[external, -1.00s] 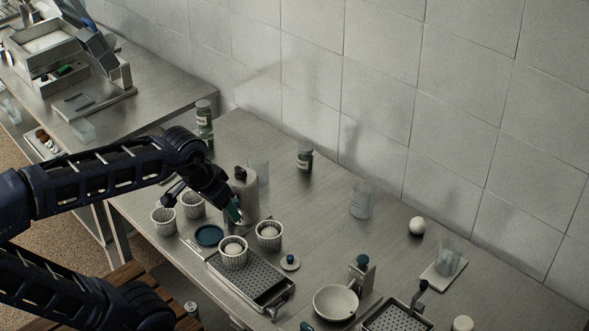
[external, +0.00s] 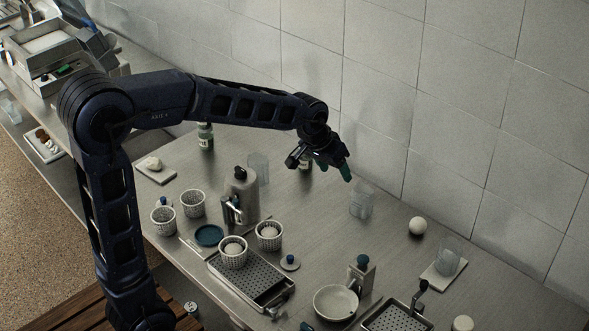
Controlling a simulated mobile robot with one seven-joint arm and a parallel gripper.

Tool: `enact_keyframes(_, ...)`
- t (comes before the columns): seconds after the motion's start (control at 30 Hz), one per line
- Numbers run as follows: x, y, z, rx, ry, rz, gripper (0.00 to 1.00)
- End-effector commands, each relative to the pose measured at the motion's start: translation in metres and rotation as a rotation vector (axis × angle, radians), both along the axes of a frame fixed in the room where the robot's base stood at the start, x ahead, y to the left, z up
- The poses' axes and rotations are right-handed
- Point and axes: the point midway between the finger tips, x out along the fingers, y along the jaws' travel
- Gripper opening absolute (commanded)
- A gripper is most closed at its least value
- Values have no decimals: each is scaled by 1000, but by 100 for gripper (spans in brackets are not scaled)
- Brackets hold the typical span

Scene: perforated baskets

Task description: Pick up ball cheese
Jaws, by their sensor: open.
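A plain white ball (external: 417,225), which looks like the ball cheese, sits on the steel table at the right, near the wall. Round white cheeses also show in two perforated baskets (external: 233,257) (external: 269,239) at the table's middle front, and a whitish lump (external: 153,163) lies on a small board at the left; I cannot tell if these are the same kind. My gripper (external: 343,171) is open and empty, with teal fingertips, in the air to the left of the white ball and well apart from it. The gap between its fingers is hard to see.
A clear glass (external: 361,202) stands between my gripper and the white ball. Another glass (external: 449,258) stands on a board to the ball's right. A metal canister (external: 242,190), a bowl (external: 336,302) and a perforated tray (external: 262,282) occupy the front. The table around the ball is clear.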

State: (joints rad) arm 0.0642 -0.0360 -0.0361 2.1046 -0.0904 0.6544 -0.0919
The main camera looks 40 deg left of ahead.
Motion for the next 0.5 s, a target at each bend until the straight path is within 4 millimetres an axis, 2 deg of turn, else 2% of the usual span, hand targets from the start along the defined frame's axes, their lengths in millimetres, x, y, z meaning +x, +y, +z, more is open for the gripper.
enact_keyframes(0.1,36,-11,-20,-14,5,6,59)
enact_keyframes(0.27,81,-25,-48,-32,7,13,59)
enact_keyframes(0.5,145,-49,-101,-63,9,30,59)
